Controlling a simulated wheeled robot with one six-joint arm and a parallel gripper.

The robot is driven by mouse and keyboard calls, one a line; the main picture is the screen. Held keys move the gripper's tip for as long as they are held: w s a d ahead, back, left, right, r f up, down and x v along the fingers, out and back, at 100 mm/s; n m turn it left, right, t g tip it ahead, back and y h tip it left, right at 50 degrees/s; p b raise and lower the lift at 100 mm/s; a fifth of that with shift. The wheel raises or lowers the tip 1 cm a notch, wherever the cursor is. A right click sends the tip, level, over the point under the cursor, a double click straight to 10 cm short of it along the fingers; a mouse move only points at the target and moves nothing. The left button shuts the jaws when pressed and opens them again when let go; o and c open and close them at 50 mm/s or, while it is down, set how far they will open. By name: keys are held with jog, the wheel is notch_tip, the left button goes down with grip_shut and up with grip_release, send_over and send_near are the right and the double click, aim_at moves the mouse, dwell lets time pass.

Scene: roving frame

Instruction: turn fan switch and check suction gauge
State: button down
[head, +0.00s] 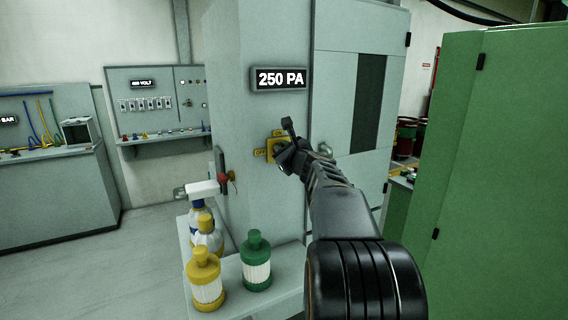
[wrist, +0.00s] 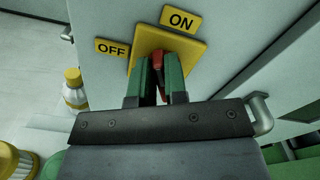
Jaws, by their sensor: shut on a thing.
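The fan switch has a yellow plate (head: 270,149) on the cabinet's front, with small OFF and ON labels beside it. In the wrist view the yellow plate (wrist: 181,47) sits behind my gripper (wrist: 161,72), which is shut on a red switch handle (wrist: 160,61) between its green fingers. The OFF label (wrist: 112,48) is left and the ON label (wrist: 180,19) is above. The handle points roughly up in the wrist view, and its exact angle is partly hidden. The suction gauge (head: 279,79) above the switch reads 250 PA. My gripper (head: 288,150) is at the switch in the head view.
A green cabinet (head: 490,180) stands close on the right. Grey floor is open at the left.

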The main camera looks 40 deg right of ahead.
jog(key=shift+w+a+f+n+b, duration=0.15)
jog(key=shift+f+n+b, duration=0.15)
jog(key=shift+n+b, duration=1.75)
jog(key=shift+s+a+f+n+b, duration=0.15)
jog(key=shift+f+n+b, duration=0.1)
jog(key=shift+n+b, duration=1.8)
jog(key=shift+w+a+f+n+b, duration=0.15)
jog(key=shift+f+n+b, duration=0.15)
jog(key=shift+n+b, duration=1.75)
jog(key=c, duration=1.1)
grip_release()
jog(key=shift+c, duration=0.2)
jog(key=s+a+b, duration=0.2)
jog(key=s+b, duration=0.1)
jog(key=s, duration=1)
jog(key=shift+s, duration=0.4)
